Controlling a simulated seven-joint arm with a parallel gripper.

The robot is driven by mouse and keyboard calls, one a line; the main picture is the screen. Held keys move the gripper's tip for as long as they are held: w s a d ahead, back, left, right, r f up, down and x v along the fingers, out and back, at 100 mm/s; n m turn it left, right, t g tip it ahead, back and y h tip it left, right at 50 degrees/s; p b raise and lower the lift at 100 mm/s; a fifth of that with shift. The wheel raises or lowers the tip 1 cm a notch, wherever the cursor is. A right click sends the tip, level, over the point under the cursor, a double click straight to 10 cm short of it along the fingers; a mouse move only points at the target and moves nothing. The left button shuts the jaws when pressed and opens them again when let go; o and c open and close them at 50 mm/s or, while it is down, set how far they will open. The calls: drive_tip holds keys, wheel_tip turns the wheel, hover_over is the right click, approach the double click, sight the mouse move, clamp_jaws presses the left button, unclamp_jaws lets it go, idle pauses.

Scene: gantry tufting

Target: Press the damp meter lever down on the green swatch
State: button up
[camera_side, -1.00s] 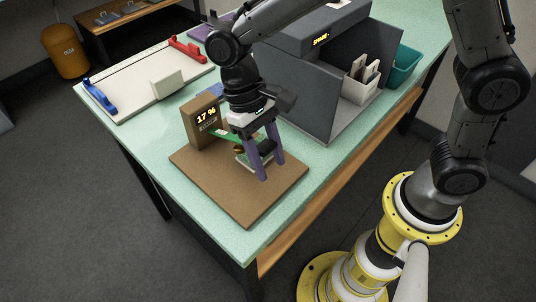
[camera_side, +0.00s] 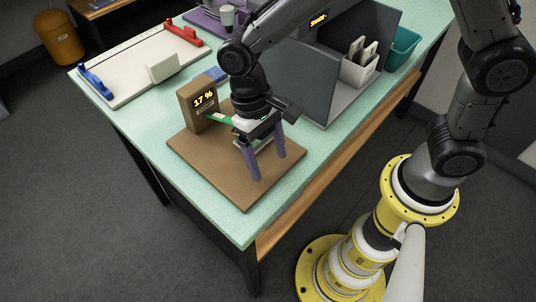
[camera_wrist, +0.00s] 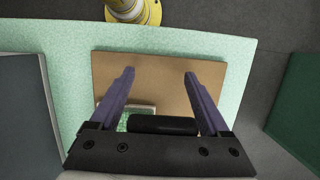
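The damp meter (camera_side: 198,106) is a brown upright box reading 17 % on a brown board (camera_side: 205,172). A thin green strip (camera_side: 219,117) runs from it to under my gripper; I cannot tell whether it is the lever or the swatch. My gripper (camera_side: 269,169) points down over the board, its two purple fingers apart. In the wrist view my gripper (camera_wrist: 158,72) is open over the board (camera_wrist: 160,75). A black cylinder (camera_wrist: 163,125) lies crosswise between its fingers, in front of a pale-edged plate (camera_wrist: 147,108). Contact with the lever is hidden.
A white board with blue and red end clamps (camera_side: 135,70) lies at the back left. A grey booth (camera_side: 300,75) stands behind my gripper, with a white holder (camera_side: 360,72) and a teal bin (camera_side: 402,48) at its right. The front of the brown board is clear.

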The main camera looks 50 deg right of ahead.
drive_tip(key=v, duration=1.3)
drive_tip(key=shift+w+r, duration=0.15)
drive_tip(key=shift+r, duration=0.25)
